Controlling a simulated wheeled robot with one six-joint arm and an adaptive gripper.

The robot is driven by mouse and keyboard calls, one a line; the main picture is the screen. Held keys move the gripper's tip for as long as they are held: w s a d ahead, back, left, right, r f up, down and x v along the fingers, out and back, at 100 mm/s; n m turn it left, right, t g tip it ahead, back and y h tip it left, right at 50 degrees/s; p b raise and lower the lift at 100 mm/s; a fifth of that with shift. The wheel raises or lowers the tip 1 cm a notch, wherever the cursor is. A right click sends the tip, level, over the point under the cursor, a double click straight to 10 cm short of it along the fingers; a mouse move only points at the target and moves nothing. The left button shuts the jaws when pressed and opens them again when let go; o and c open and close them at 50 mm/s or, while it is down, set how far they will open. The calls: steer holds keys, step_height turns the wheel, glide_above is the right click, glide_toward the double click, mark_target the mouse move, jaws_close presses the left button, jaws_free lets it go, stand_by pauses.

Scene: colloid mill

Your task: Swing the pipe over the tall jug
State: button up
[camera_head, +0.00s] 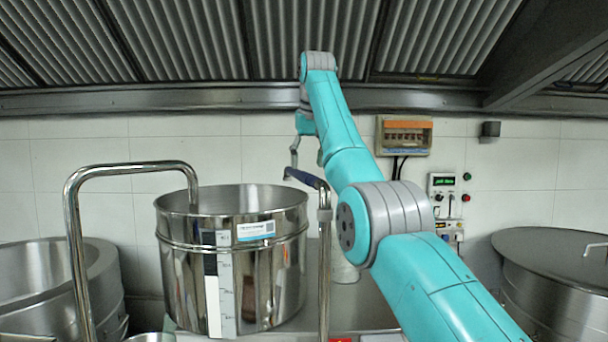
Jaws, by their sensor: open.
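A steel pipe (325,260) rises at the right of the large steel vessel. Its upper end bends back to the left and carries a dark blue sleeve (305,178). My gripper (293,158) hangs at the end of my turquoise arm, open, close to the blue sleeve's far end. I cannot tell whether it touches the sleeve. A pale upright container (345,268) stands behind the pipe, largely hidden by my arm; it may be the tall jug, but I cannot tell.
The large steel vessel (280,265) bears a level scale and label. A second bent steel pipe (74,240) arches over its left rim. Wide steel vats stand at left (40,285) and right (560,270). A fuse box (404,136) and control panel (447,200) are on the back wall.

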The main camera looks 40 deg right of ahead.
mark_target(306, 173)
steer(key=shift+x, duration=2.15)
jaws_close()
